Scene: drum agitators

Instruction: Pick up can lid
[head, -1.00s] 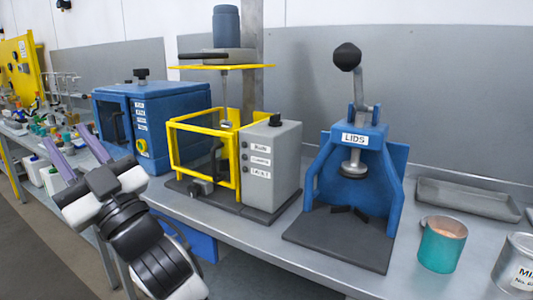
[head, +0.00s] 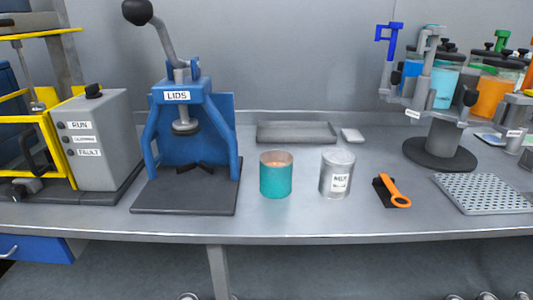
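I cannot clearly make out a separate can lid in the head view. A teal can (head: 275,178) stands on the bench, with a coppery inside showing at its top. Right of it stands a silver can (head: 331,178) with a white label. Its top looks flat and grey; I cannot tell whether a loose lid lies there. The blue lid press (head: 222,130), labelled LIDS, stands left of the teal can with its lever raised. My gripper is out of view.
A shallow grey tray (head: 297,139) and a small white block (head: 352,135) lie behind the cans. An orange-handled tool (head: 396,193), a perforated plate (head: 485,193) and a stand with coloured jars (head: 439,148) are to the right. The front bench strip (head: 310,222) is clear.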

